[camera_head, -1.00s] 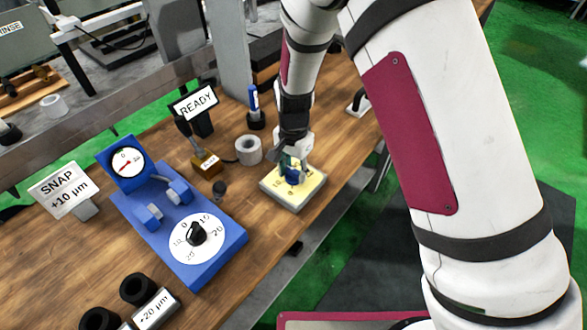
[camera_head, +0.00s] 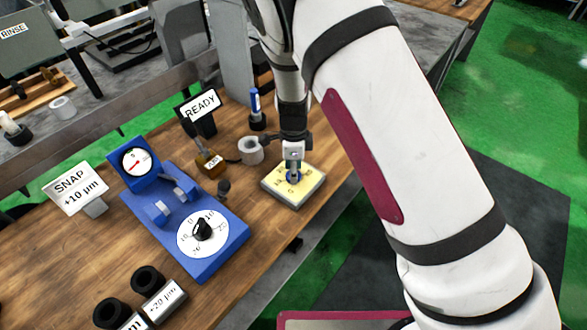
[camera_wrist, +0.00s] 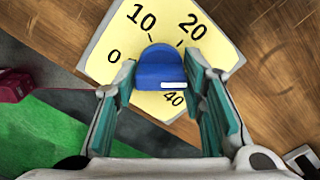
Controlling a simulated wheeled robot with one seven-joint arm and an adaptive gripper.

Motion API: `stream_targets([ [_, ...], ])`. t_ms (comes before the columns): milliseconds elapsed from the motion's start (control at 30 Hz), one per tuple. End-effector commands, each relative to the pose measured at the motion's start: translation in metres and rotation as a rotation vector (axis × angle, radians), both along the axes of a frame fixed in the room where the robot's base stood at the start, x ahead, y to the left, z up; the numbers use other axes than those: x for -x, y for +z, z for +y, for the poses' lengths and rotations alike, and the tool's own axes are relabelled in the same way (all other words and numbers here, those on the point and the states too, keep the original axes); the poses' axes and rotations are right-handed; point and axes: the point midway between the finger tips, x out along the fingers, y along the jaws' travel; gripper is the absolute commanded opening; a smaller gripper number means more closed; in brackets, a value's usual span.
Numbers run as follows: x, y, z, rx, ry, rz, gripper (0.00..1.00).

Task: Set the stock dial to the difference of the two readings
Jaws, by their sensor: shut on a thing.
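The stock dial is a blue knob (camera_wrist: 161,72) on a yellow plate (camera_wrist: 112,62) with numbers including 0, 10, 20 and 40. In the wrist view its white pointer mark lies toward the lower right, near the 40. My gripper (camera_head: 293,176) reaches down onto the knob, with its fingers on either side of it, shut on it. The blue gauge stand (camera_head: 205,266) has a round dial with a red needle (camera_head: 136,162) and a black knob (camera_head: 202,229) on a white scale. A SNAP +10 µm sign (camera_head: 77,190) stands left of it.
A READY sign (camera_head: 199,106), a small brass block (camera_head: 210,162), a grey ring (camera_head: 250,150) and a blue-topped marker (camera_head: 256,107) stand behind the plate. Black rings (camera_head: 110,312) and a 20 µm label (camera_head: 164,301) sit at the front left.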

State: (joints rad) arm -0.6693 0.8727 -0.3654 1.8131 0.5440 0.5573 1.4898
Motion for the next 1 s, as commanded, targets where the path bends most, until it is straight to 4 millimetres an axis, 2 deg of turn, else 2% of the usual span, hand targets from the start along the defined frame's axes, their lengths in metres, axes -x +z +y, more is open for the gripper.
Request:
stream_targets([
  [400, -0.0006, 0.0002, 0.0007, -0.001, -0.159, -0.001, 0.10],
  [900, -0.0010, 0.0003, 0.0006, -0.001, -0.174, -0.002, 0.10],
  [933, -0.0010, 0.0003, 0.0006, -0.001, -0.174, -0.002, 0.44],
  [1000, -0.0010, 0.0003, 0.0006, -0.001, -0.174, -0.002, 0.57],
])
